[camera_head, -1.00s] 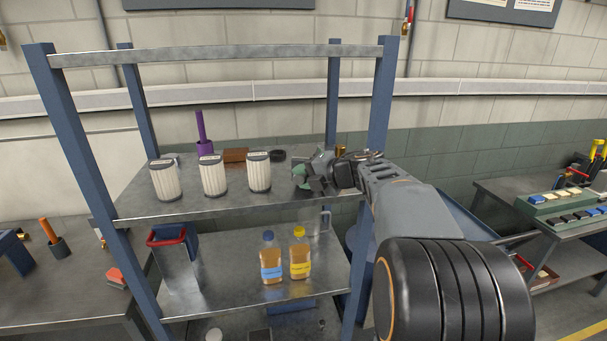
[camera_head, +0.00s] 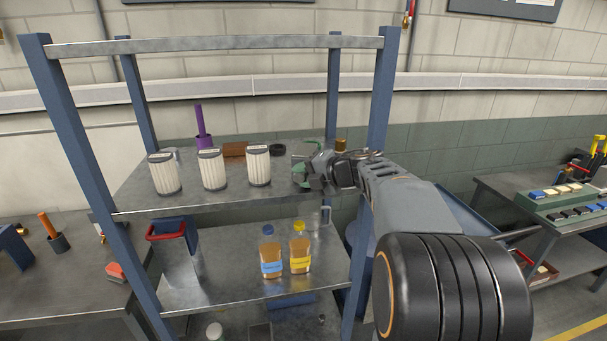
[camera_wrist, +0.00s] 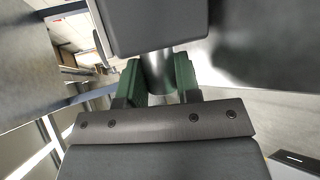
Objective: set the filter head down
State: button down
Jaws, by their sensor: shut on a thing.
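My gripper (camera_head: 303,172) is at the right end of the rack's upper shelf (camera_head: 240,201), to the right of the white filter cartridges. In the wrist view its green fingers (camera_wrist: 158,80) are shut on the round grey neck of the filter head (camera_wrist: 155,27). The head shows there as a dark grey block beyond the fingertips. In the head view my gripper and wrist mostly hide the filter head. I cannot tell whether it touches the shelf.
Three white cartridges (camera_head: 212,172) stand in a row on the upper shelf. Behind them are a purple tool (camera_head: 201,124), a brown block (camera_head: 235,149) and a black ring (camera_head: 277,150). A blue rack post (camera_head: 381,100) rises close to my arm. Two bottles (camera_head: 300,255) stand on the lower shelf.

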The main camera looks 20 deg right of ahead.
jog(key=shift+f, duration=0.25)
dwell(0.3)
jog(key=c, duration=0.8)
grip_release()
jog(key=shift+o, duration=0.3)
jog(key=shift+f, duration=0.1)
jog(key=shift+f, duration=0.1)
jog(key=b+v, duration=0.2)
jog(key=v, duration=1.2)
jog(key=shift+a+r, duration=0.15)
jog(key=shift+r, duration=0.15)
